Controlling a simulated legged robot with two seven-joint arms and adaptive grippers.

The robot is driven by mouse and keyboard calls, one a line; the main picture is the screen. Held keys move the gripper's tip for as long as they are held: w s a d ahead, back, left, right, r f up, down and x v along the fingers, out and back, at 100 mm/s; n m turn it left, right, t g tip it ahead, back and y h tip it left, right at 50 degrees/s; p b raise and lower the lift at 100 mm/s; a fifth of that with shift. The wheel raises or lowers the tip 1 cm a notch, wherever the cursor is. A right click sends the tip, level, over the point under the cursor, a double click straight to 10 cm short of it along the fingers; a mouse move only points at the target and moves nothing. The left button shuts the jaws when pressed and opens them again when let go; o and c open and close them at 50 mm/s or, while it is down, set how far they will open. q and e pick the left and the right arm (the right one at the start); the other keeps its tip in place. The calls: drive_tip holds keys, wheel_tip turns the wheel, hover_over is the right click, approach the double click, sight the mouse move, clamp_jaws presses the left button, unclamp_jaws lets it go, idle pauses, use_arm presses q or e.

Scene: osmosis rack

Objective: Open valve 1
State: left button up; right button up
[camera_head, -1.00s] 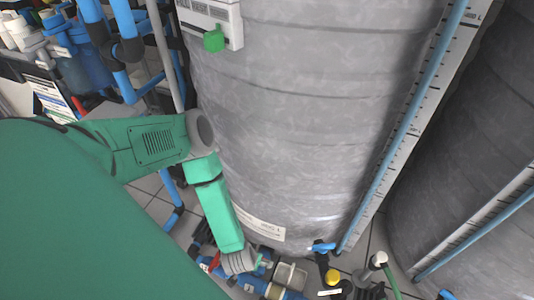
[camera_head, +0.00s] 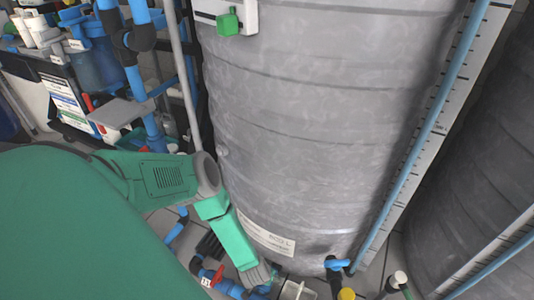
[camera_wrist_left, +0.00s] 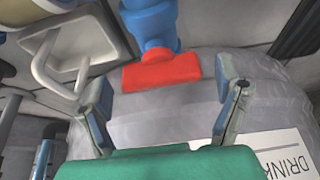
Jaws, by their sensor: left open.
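In the left wrist view a red valve handle (camera_wrist_left: 162,71) sits on a blue pipe fitting (camera_wrist_left: 152,22). My left gripper (camera_wrist_left: 165,100) is open, with one finger on each side of the handle's line and nothing between them; I cannot tell the exact depth gap. In the head view my left arm reaches down to the foot of the grey tank, and its gripper is mostly hidden at the bottom edge. A red handle with a small white label (camera_head: 206,279) shows left of the wrist. I cannot read which valve number either handle bears. My right gripper is not in view.
The large grey tank (camera_head: 320,130) stands just beside my arm, with a second tank (camera_head: 480,170) at the right. Blue pipes (camera_head: 135,75) and fittings crowd the left. A yellow knob (camera_head: 346,294) and a blue valve (camera_head: 337,263) lie near the tank's foot.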

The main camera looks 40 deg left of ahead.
use_arm(q)
drive_tip(key=shift+a, duration=0.1)
drive_tip(key=c, duration=1.2)
drive_tip(key=shift+o, duration=0.2)
drive_tip(key=shift+n, duration=0.3)
drive_tip(key=n+y, duration=0.1)
drive_tip(key=n, duration=0.2)
drive_tip(key=shift+w, duration=0.1)
drive_tip(key=n+g, duration=0.1)
drive_tip(key=n, duration=0.1)
drive_tip(key=n+g+y, duration=0.1)
drive_tip(key=n, duration=0.2)
drive_tip(key=shift+y, duration=0.3)
drive_tip(key=n+g, duration=0.1)
drive_tip(key=n, duration=0.4)
drive_tip(key=shift+g+y, duration=0.3)
drive_tip(key=shift+g, duration=0.1)
drive_tip(key=shift+n+g, duration=0.8)
drive_tip(key=shift+n, duration=1.3)
